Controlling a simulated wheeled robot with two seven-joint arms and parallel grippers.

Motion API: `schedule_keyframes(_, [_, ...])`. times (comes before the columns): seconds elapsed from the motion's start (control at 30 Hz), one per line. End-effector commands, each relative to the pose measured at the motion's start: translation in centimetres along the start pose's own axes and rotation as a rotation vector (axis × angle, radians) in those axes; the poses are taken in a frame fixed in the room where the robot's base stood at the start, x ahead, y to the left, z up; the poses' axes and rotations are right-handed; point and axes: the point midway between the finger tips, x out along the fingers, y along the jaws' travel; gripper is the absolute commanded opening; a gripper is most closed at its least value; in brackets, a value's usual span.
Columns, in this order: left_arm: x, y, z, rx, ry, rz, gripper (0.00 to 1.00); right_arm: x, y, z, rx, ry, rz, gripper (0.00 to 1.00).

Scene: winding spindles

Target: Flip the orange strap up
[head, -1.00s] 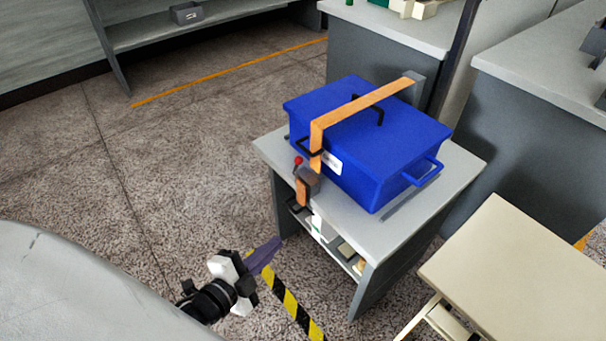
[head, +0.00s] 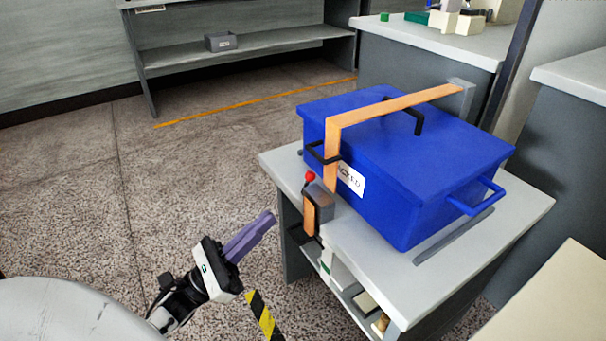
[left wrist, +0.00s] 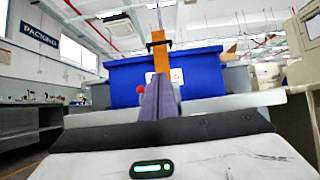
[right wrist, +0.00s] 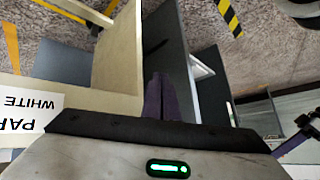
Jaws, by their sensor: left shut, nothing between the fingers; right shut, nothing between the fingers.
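The orange strap (head: 388,106) runs across the lid of the blue box (head: 420,150) and bends down its front face beside a white label (head: 350,179). A lower orange piece (head: 309,216) hangs at a grey ratchet block (head: 318,202) with a red knob (head: 310,176) at the table edge. In the left wrist view, the strap (left wrist: 160,52) stands beyond the purple fingers. My left gripper (head: 262,228) is shut and empty, left of the ratchet block and apart from it. My right gripper (right wrist: 160,85) is shut and empty, away from the box, and not in the head view.
The box stands on a grey table (head: 535,203) with a shelf below holding small items. A beige table (head: 560,305) is at the lower right. Grey cabinets (head: 420,80) stand behind. The floor to the left is clear.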

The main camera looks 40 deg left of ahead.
Motion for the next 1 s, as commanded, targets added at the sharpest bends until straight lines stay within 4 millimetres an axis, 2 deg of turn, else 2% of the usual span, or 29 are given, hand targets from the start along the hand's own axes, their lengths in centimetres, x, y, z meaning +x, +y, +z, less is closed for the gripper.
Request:
schedule_keyframes(0.13, [0.5,-0.1,0.0,-0.002,-0.001,-0.001,0.00,0.0,0.0,0.0,0.000,0.000,0.001,0.00])
schedule_keyframes(0.27, [2.1,-0.1,0.1,-0.001,-0.003,-0.002,0.00,0.0,0.0,0.0,0.001,0.002,0.002,0.00])
schedule_keyframes(0.67, [10.5,-0.1,0.1,-0.001,-0.003,-0.003,0.00,0.0,0.1,0.0,0.002,0.005,0.004,0.00])
schedule_keyframes(0.8, [11.8,-0.1,1.8,-0.002,0.000,-0.003,0.00,-0.3,0.2,-0.5,0.003,0.017,0.007,0.00])
schedule_keyframes(1.0, [12.8,0.0,2.7,-0.002,0.001,0.000,0.00,-0.3,0.2,-0.2,0.007,0.017,0.011,0.00])
